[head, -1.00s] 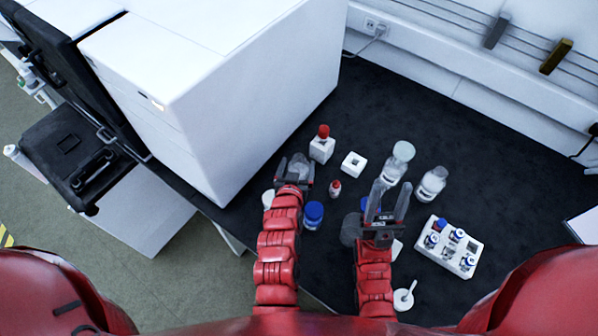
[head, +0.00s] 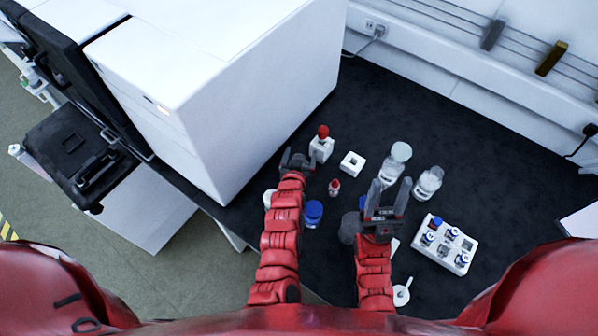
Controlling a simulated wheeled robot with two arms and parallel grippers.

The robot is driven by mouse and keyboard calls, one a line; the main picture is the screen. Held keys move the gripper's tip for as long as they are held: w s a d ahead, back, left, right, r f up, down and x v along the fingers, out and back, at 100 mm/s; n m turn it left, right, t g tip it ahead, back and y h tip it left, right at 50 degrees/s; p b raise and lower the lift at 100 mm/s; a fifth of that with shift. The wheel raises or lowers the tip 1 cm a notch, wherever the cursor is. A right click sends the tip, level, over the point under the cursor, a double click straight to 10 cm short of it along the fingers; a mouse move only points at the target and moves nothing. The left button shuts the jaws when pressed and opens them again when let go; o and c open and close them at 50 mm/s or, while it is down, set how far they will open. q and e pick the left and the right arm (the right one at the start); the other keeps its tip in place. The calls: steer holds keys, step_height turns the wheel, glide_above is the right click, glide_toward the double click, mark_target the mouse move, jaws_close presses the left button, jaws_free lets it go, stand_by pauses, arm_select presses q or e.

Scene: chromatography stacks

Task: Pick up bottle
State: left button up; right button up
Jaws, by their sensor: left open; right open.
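A small red-capped bottle (head: 323,132) stands upright in a white block (head: 320,151) beside the large white instrument. A second small red-capped bottle (head: 334,187) stands on the dark bench. My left gripper (head: 298,155) is open and empty, just left of the white block and apart from the bottle in it. My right gripper (head: 389,190) is open, its fingers pointing away from me. Behind it are a clear bottle with a pale cap (head: 398,158) and another clear bottle (head: 429,183). I cannot tell which bottle is meant.
An empty white square block (head: 352,163) sits on the bench. A blue-capped bottle (head: 313,213) stands between my arms. The large white instrument (head: 250,110) walls off the left.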

arm_select(q)
steer(key=shift+c, duration=0.2)
jaws_close()
steer(key=shift+r, duration=0.2)
stand_by(0.4)
